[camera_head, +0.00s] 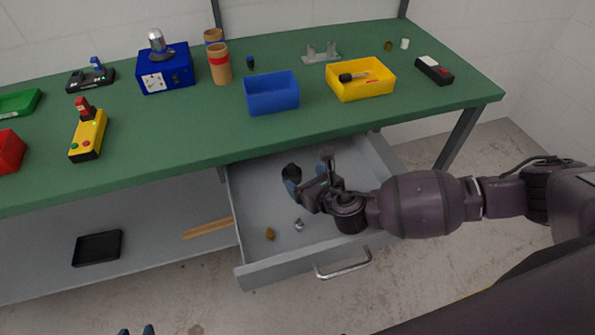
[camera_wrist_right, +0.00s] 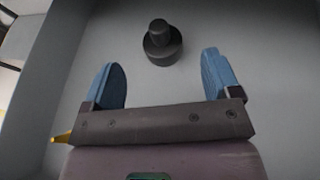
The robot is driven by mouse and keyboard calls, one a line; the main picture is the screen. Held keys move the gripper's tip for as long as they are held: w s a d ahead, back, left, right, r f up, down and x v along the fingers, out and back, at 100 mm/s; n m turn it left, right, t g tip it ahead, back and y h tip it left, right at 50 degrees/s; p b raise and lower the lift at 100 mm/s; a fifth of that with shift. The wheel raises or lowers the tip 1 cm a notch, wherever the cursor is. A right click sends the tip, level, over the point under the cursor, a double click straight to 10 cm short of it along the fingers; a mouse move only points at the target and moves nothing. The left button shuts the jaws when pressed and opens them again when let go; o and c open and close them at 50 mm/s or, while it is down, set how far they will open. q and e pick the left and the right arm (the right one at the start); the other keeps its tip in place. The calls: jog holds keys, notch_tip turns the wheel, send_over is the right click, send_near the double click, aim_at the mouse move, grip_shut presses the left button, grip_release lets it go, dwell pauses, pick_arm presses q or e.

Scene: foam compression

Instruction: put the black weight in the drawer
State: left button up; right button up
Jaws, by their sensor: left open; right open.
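The black weight (camera_wrist_right: 162,43), a round body with a narrower knob, sits on the drawer floor in the right wrist view. It also shows as a dark shape in the head view (camera_head: 291,169). The grey drawer (camera_head: 258,273) under the bench is pulled open. My right gripper (camera_head: 306,178) reaches down into the drawer. It is open, and its blue fingers (camera_wrist_right: 162,80) stand apart with the weight beyond the gap, not held. My left gripper (camera_head: 137,331) shows only its blue fingertips at the bottom edge of the head view.
A brass piece (camera_head: 270,233) and a small silver piece (camera_head: 299,225) lie in the drawer's front part. The green bench top (camera_head: 210,125) above carries a blue bin (camera_head: 271,94), a yellow bin (camera_head: 360,83) and other items. A black tray (camera_head: 97,248) lies on the lower shelf.

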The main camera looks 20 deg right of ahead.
jog(key=v, duration=0.3)
jog(key=shift+s+d+r, duration=0.1)
jog(key=shift+s+r, duration=0.05)
jog(key=shift+s, duration=0.2)
jog(key=shift+s+d+r+p, duration=0.1)
jog(key=shift+s+p, duration=0.2)
pick_arm(q)
jog(key=shift+w+r, duration=0.3)
jog(key=shift+r, duration=0.25)
jog(key=shift+w+r, duration=0.1)
